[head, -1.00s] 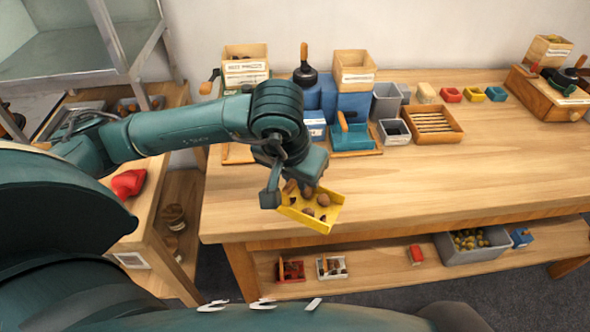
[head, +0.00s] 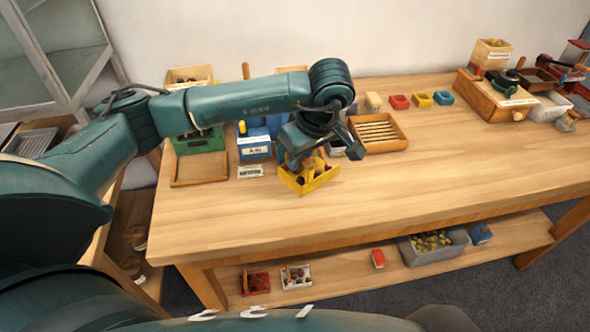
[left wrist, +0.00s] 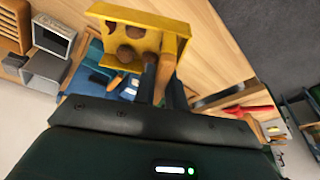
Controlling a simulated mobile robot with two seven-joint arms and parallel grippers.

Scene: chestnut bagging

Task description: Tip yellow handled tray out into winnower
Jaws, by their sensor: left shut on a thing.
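My left gripper (head: 308,154) is shut on the wooden handle of the yellow tray (head: 318,184), which it holds over the table. Brown chestnuts lie in the tray, partly hidden by the gripper. In the left wrist view the tray (left wrist: 105,11) and its handle (left wrist: 166,70) show in front of the fingers, with a few brown nuts inside. Which machine is the winnower I cannot tell for sure. A blue labelled box (head: 254,150) and a green box (head: 200,143) stand behind and left of the tray, partly covered by my arm. My right gripper is not in view.
A slatted wooden tray (head: 399,147) stands right of the yellow tray. Small red (head: 399,102), yellow (head: 422,99) and blue (head: 444,98) bins sit at the back. A wooden machine (head: 487,102) stands far right. The table front (head: 400,190) is clear.

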